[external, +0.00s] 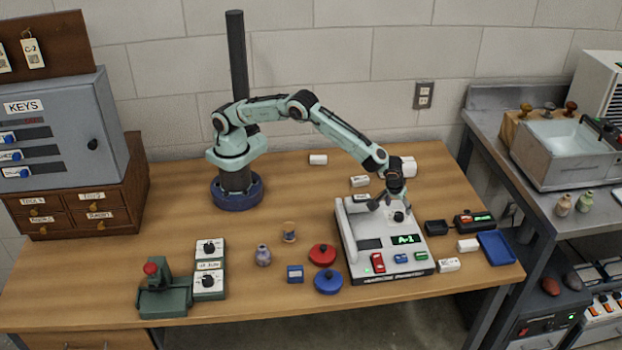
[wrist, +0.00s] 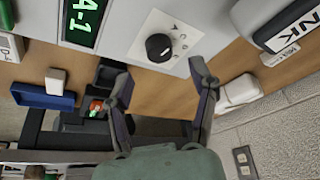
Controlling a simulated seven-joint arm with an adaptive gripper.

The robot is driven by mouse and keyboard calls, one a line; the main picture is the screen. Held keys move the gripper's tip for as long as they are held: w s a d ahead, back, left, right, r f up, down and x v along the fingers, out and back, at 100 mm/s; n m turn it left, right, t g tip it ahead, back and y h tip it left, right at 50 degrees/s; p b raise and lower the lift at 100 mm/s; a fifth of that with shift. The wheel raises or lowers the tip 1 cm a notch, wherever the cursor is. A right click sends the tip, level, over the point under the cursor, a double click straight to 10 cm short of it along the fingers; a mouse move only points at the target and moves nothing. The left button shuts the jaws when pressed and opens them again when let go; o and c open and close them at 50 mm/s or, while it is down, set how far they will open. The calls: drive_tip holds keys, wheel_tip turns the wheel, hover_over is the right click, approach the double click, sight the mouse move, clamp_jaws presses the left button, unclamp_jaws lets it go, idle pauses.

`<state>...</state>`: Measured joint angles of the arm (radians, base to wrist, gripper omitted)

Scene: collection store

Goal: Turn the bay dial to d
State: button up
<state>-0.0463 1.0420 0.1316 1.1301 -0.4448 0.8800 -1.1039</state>
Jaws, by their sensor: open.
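The bay dial is a black round knob (wrist: 159,47) on a white plate with letters around it, in the wrist view. In the external view the knob (external: 399,216) sits on the right part of a white console (external: 352,236). The console's green display (external: 405,239) reads A-1; it also shows in the wrist view (wrist: 84,22). I cannot tell the knob's pointer direction. My gripper (wrist: 160,80) is open and empty, its two fingers apart. In the external view it (external: 397,193) is above the console, close over the dial. I see no contact with the knob.
Red (external: 322,255) and blue (external: 328,281) lids lie left. Two other dials (external: 209,247) (external: 208,280) stand further left.

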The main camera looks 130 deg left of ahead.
sight(399, 214)
drive_tip(key=x, duration=0.4)
drive_tip(key=shift+f, duration=0.25)
clamp_jaws()
drive_tip(key=m+t, duration=0.1)
drive_tip(key=m, duration=0.2)
drive_tip(key=m+t, duration=0.1)
drive_tip(key=m, duration=0.2)
drive_tip(key=shift+s+a+h, duration=0.15)
drive_tip(key=shift+s+h, duration=0.05)
drive_tip(key=shift+h, duration=0.2)
drive_tip(key=m+t+h, duration=0.1)
drive_tip(key=m, duration=0.2)
drive_tip(key=m+t, duration=0.1)
drive_tip(key=m, duration=0.2)
drive_tip(key=shift+m+h, duration=0.3)
drive_tip(key=shift+h, duration=0.1)
